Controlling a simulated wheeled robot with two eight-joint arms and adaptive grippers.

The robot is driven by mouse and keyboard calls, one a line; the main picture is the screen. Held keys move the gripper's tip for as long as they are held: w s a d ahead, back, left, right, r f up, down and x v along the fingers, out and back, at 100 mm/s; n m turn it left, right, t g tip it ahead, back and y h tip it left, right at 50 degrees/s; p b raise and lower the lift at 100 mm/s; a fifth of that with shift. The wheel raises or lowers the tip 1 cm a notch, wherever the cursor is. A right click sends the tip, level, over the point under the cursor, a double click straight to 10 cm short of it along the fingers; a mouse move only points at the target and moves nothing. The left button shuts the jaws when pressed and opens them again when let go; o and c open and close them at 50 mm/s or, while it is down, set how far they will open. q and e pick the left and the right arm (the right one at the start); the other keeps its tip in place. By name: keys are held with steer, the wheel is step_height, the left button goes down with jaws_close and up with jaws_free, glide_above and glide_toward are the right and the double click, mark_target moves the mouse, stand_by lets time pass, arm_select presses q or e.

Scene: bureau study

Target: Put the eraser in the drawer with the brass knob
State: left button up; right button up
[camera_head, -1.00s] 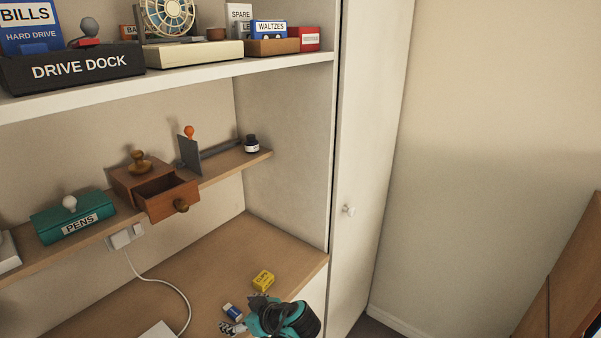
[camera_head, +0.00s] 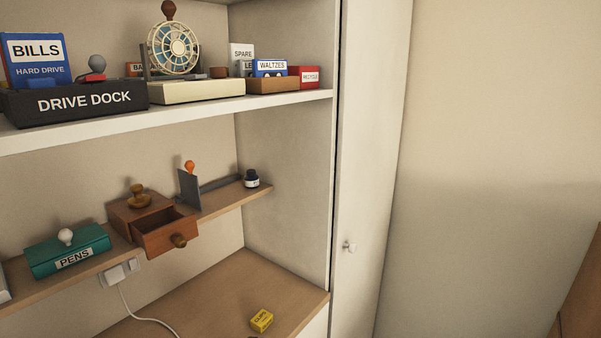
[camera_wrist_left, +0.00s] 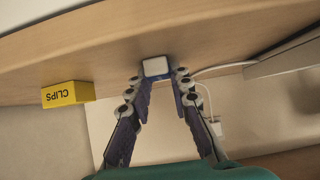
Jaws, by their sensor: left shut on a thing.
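The eraser (camera_wrist_left: 156,67), white with a blue sleeve, is between the fingertips of my left gripper (camera_wrist_left: 158,80) in the left wrist view. The gripper is shut on it, over the wooden desk top; whether it touches the desk is unclear. The drawer with the brass knob (camera_head: 166,238) is in the small wooden box on the middle shelf in the head view. Neither gripper shows in the head view.
A yellow clips box (camera_head: 261,320) lies on the desk (camera_head: 215,300). A teal pens box (camera_head: 68,252) stands left of the drawer box. A grey upright plate (camera_head: 189,189) and an ink bottle (camera_head: 251,178) stand to its right. A white cable hangs below.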

arm_select(q)
steer(key=shift+r, duration=0.15)
stand_by(0.4)
steer(key=shift+r+p, duration=1.15)
steer(key=shift+r, duration=0.25)
